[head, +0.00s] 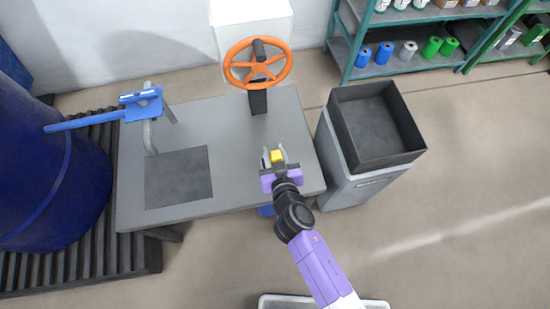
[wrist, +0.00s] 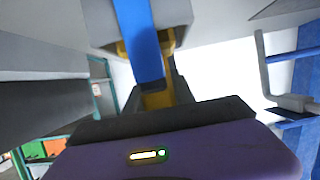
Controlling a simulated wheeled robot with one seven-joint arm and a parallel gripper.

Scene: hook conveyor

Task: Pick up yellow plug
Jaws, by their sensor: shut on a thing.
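The yellow plug (head: 277,157) shows as a small yellow block between the two grey fingers of my gripper (head: 276,151) in the head view. My gripper is shut on it, over the right part of the grey table (head: 225,130). I cannot tell how far the plug is above the tabletop. In the wrist view, yellow parts (wrist: 156,99) show behind a blue strip (wrist: 137,45) and a grey block close to the camera. These hide most of the yellow from that side.
An orange handwheel (head: 231,63) stands at the table's back edge. A dark square mat (head: 178,178) lies at the left, near a blue-handled pipe fixture (head: 142,103). A dark open bin (head: 375,126) on a grey cabinet stands right of the table. Shelves (head: 400,65) are behind.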

